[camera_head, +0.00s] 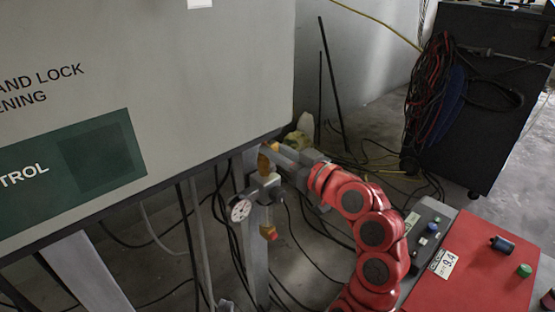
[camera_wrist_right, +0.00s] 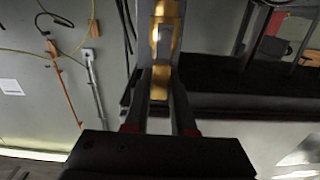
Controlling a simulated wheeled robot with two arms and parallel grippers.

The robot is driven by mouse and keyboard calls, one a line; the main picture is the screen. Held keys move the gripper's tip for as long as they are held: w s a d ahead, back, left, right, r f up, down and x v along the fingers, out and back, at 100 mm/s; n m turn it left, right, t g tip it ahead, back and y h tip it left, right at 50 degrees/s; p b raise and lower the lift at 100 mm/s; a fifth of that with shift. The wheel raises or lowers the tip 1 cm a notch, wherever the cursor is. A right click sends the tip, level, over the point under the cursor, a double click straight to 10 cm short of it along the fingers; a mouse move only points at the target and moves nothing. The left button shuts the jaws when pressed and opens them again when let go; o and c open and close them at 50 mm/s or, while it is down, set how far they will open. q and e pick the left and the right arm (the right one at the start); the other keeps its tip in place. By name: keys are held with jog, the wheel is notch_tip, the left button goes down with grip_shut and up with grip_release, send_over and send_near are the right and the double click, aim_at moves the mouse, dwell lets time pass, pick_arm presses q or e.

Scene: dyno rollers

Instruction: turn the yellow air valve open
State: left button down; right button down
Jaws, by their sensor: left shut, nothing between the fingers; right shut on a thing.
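The yellow air valve (camera_head: 264,161) is a small yellow piece under the cabinet's lower edge in the head view, partly hidden by my gripper. In the right wrist view its gold-yellow body (camera_wrist_right: 165,30) runs down between my fingers. My right gripper (camera_head: 274,153) comes in from the right on the red arm. Its fingers (camera_wrist_right: 160,85) are shut on the yellow part. A round white pressure gauge (camera_head: 240,210) and grey fittings sit just below the valve. How far the valve is turned cannot be told. My left gripper is not in view.
A large grey cabinet (camera_head: 180,40) overhangs the valve at the left. Metal legs (camera_head: 90,270) and hanging cables are below it. A red box (camera_head: 480,270) with buttons and a grey control box (camera_head: 425,245) stand at the lower right. A dark wheeled cabinet (camera_head: 490,90) stands behind.

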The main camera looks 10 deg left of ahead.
jog(key=shift+s+a+f+n, duration=0.1)
jog(key=shift+f+n, duration=0.05)
jog(key=shift+n, duration=0.15)
jog(key=c, duration=0.7)
grip_release()
jog(key=shift+c, duration=0.2)
jog(key=v, duration=1.7)
jog(key=shift+d+p, duration=0.25)
jog(key=shift+p, duration=0.1)
jog(key=shift+s, duration=0.1)
